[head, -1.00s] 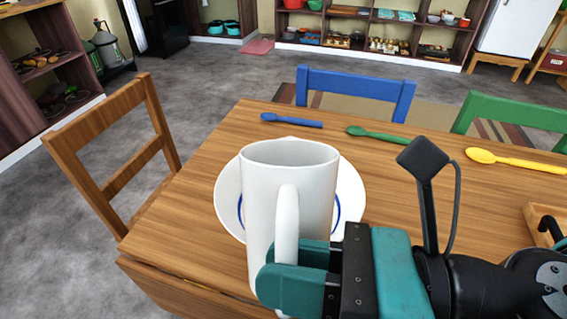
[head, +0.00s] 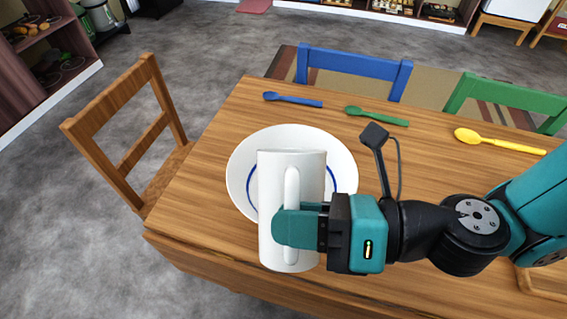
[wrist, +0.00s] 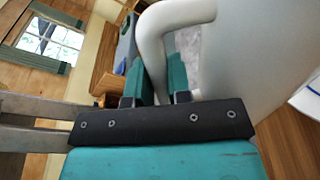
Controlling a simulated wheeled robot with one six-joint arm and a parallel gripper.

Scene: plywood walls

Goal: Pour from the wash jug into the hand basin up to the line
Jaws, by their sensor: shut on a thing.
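The white wash jug (head: 272,215) is in the middle of the head view, over the near part of the hand basin. The hand basin (head: 343,160) is a white round bowl on the table, with a blue line inside. The jug hides its middle and near side, and I cannot see how full it is. My teal gripper (head: 290,227) is shut on the jug's handle. In the wrist view, the handle (wrist: 152,35) passes between my fingers (wrist: 160,82), beside the jug's body (wrist: 255,45).
Blue (head: 293,100), green (head: 377,116) and yellow (head: 500,142) spoons lie along the table's far side. A wooden chair (head: 125,130) stands at the left, with blue (head: 355,72) and green (head: 510,98) chairs behind the table. A wooden tray (head: 545,280) is at the lower right.

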